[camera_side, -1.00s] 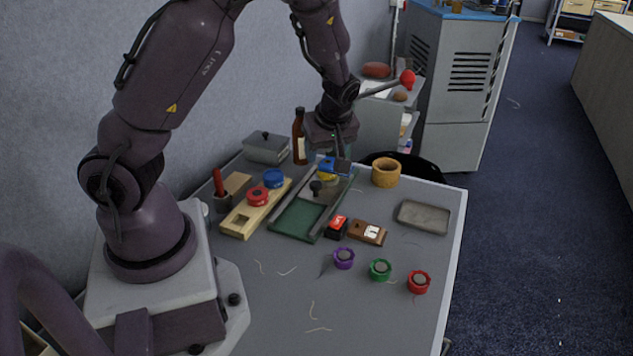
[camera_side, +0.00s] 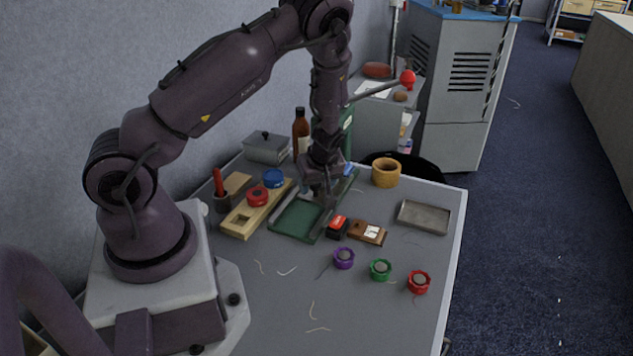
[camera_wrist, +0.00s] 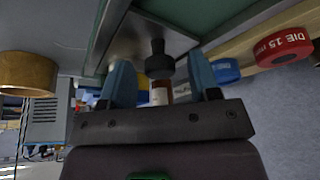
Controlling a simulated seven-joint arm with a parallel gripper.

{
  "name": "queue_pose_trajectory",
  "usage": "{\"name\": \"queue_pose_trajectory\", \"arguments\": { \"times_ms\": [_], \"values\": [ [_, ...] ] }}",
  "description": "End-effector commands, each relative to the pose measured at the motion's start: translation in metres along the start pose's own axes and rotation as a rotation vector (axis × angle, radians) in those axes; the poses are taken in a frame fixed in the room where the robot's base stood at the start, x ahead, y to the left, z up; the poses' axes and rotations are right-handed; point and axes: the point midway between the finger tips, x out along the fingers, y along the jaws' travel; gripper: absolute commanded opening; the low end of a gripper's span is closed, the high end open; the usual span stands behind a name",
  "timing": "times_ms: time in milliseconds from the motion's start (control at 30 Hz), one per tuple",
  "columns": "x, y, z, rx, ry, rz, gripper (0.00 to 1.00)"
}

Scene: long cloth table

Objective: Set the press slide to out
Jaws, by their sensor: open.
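The press has a green bed (camera_side: 297,221) between two grey rails, and a green upright (camera_side: 347,122) at its far end. Its slide plate (camera_wrist: 140,38) carries a black knob (camera_wrist: 158,61). In the side view my arm hides the knob and most of the plate; the near part of the bed is bare, so the slide sits toward the far end. My gripper (camera_side: 323,200) points down over the rails. In the wrist view my gripper (camera_wrist: 160,72) is open, its two blue fingers on either side of the knob with a visible gap on each side.
A wooden rack with a red die (camera_side: 258,196) and a blue die (camera_side: 273,178) stands left of the press. A wooden ring (camera_side: 386,172) and grey tray (camera_side: 424,217) lie farther right.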

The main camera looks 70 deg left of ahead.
Motion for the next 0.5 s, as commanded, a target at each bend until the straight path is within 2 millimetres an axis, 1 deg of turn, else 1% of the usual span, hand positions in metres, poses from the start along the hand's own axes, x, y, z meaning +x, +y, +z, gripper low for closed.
{"name": "queue_pose_trajectory", "arguments": {
  "times_ms": [67,100,167,200,267,300,333,500],
  "values": [
    [-0.0001,0.0001,0.0000,0.000,0.000,0.000,0.56],
    [-0.0002,0.0000,0.0000,0.000,0.000,0.000,0.54],
    [-0.0003,0.0000,0.0000,0.000,0.000,0.000,0.40],
    [-0.0003,0.0000,0.0000,0.000,0.000,0.000,0.31],
    [-0.0004,0.0000,-0.0001,0.000,0.000,0.000,0.17],
    [-0.0004,0.0001,-0.0001,0.001,0.000,0.000,0.08],
    [-0.0004,0.0001,-0.0001,0.000,0.000,0.000,0.01],
    [-0.0015,-0.0020,0.0024,0.002,0.000,0.000,0.00]
  ]
}}
